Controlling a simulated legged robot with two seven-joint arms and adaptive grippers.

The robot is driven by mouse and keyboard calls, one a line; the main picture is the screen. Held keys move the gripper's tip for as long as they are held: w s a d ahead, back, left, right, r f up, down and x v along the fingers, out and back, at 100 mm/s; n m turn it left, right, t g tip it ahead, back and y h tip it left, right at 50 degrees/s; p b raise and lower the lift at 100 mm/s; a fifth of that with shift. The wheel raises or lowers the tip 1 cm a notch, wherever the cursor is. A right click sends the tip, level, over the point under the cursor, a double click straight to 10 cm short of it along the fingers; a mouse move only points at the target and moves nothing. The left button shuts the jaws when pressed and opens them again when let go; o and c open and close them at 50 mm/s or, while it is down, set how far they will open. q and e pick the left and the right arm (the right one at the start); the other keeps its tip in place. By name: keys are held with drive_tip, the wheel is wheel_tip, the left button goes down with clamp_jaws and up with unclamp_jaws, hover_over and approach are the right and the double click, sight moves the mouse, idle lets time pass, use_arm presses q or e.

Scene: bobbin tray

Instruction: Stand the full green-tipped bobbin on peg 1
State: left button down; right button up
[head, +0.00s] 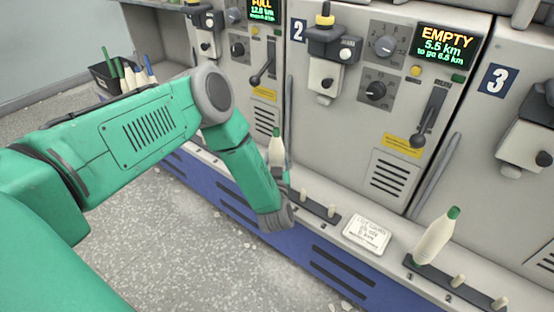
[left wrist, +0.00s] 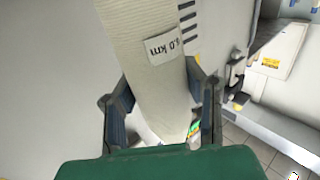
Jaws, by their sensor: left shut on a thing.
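My left gripper (left wrist: 160,95) is shut on a pale bobbin (left wrist: 152,55), with one finger on each side of it. The bobbin's label ends in ".0 km". In the head view a green-tipped pale bobbin (head: 277,148) stands up just behind my left wrist; its lower end and my fingers are mostly hidden there. To the right of the wrist, a dark peg strip (head: 318,211) on the ledge carries short bare pale pegs (head: 332,210). I cannot read a peg number. Another green-tipped bobbin (head: 437,237) stands slightly tilted on the strip at the right. My right gripper is out of view.
Machine fronts numbered 2 (head: 298,30) and 3 (head: 497,80) rise behind. One display (head: 447,45) reads EMPTY. A dark box (head: 105,75) with several bobbins stands at the far left.

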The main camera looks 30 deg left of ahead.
use_arm(q)
drive_tip(key=c, duration=1.3)
unclamp_jaws()
drive_tip(key=shift+o, duration=0.2)
drive_tip(key=shift+s, duration=0.1)
drive_tip(key=p+v, duration=0.5)
drive_tip(key=v, duration=0.6)
drive_tip(key=shift+f, duration=0.1)
